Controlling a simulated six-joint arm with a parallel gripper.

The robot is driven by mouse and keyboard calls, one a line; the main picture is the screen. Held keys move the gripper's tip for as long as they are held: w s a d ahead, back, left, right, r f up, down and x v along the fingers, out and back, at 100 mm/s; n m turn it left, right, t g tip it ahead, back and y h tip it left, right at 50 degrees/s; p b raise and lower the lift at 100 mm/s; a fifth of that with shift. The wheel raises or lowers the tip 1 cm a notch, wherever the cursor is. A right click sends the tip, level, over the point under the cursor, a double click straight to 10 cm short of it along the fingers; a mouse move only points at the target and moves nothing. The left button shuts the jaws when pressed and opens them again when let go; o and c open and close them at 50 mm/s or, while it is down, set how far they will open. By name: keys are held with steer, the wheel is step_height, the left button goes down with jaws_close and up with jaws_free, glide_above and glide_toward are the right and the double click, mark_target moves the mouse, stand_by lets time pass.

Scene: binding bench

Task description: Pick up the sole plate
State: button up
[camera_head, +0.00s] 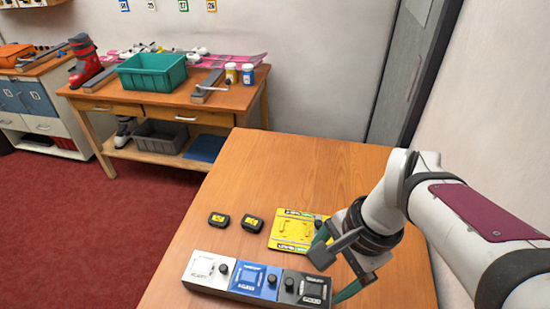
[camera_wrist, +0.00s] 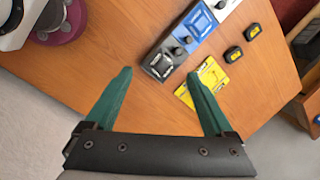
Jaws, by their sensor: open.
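A flat yellow plate (camera_head: 293,228), which I take for the sole plate, lies on the wooden table beyond a row of blocks. In the wrist view, the yellow plate (camera_wrist: 210,82) shows beside and partly behind the right finger. My gripper (camera_head: 334,266) has green fingers and is over the table's right part, near the plate and the black block. In the wrist view, my gripper (camera_wrist: 158,74) is open with nothing between its fingers. In the head view, my gripper and arm hide the plate's right end.
A white block (camera_head: 207,271), a blue block (camera_head: 257,281) and a black block (camera_head: 308,289), each with a knob, stand in a row in front. Two small black-and-yellow pieces (camera_head: 219,218) (camera_head: 252,223) lie left of the plate. The table's (camera_head: 290,165) far part is bare.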

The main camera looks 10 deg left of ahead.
steer(key=w+a+f+m+y, duration=0.1)
steer(key=w+a+f+m, duration=0.2)
steer(key=w, duration=0.4)
steer(key=w+a+f+m, duration=0.1)
steer(key=w+a+m, duration=0.2)
steer(key=w+a, duration=0.3)
steer(key=m, duration=0.3)
glide_toward(253, 222)
steer(key=shift+m+t+y, duration=0.3)
steer(key=shift+m+y, duration=0.2)
steer(key=shift+m, duration=0.1)
steer(key=x, duration=0.5)
steer(key=d+x, duration=0.1)
steer(key=x, duration=0.2)
steer(key=shift+s+a+f, duration=0.2)
steer(key=shift+s+f, duration=0.1)
steer(key=shift+f, duration=0.2)
jaws_close()
